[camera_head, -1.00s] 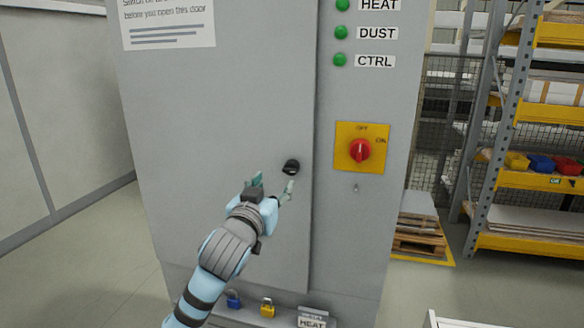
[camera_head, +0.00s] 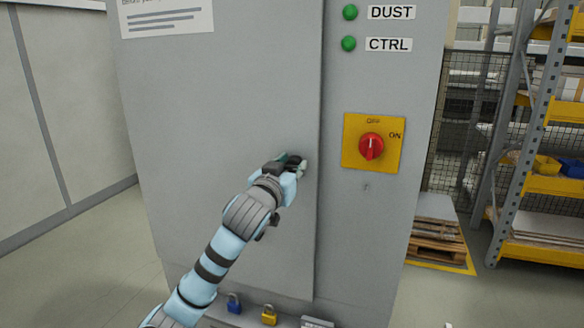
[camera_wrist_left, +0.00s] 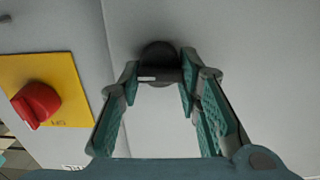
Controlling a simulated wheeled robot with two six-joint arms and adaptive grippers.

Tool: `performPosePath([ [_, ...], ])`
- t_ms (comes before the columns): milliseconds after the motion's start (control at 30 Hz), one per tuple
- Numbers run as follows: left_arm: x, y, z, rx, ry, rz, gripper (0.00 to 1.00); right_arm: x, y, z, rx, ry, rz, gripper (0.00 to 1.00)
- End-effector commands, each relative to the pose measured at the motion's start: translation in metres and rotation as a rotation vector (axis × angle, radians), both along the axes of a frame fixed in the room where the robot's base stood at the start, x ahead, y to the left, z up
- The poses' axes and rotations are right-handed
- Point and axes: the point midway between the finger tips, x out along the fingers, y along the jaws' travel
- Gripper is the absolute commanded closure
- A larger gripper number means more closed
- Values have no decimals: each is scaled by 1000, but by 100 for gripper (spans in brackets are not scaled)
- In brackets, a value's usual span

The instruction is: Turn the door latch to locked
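The door latch is a round black knob with a raised bar and a small white mark; it shows in the left wrist view (camera_wrist_left: 158,64), on the grey cabinet door (camera_head: 230,90) near its right edge. My left gripper (camera_head: 294,163) is at the latch and mostly covers it in the head view. In the left wrist view its two green-padded fingers (camera_wrist_left: 160,68) stand apart, one on each side of the knob, with tips very close to it. Whether they touch it I cannot tell. My right gripper is not in view.
Right of the door edge is a red rotary switch (camera_head: 371,146) on a yellow plate (camera_head: 354,128). Green lamps (camera_head: 349,43) are above it. A blue padlock (camera_head: 233,303) and a yellow padlock (camera_head: 269,315) are at the cabinet's foot. Shelving (camera_head: 545,185) stands right; floor is clear left.

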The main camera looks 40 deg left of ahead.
Motion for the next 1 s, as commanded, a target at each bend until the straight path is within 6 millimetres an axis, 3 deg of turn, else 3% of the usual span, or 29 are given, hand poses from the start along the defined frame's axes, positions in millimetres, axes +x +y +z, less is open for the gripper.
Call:
performPosePath([
  [467,1,-1,-1,-69,-23,-2,97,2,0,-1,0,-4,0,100],
  [1000,0,1,-2,-482,-168,-2,97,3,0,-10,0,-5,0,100],
])
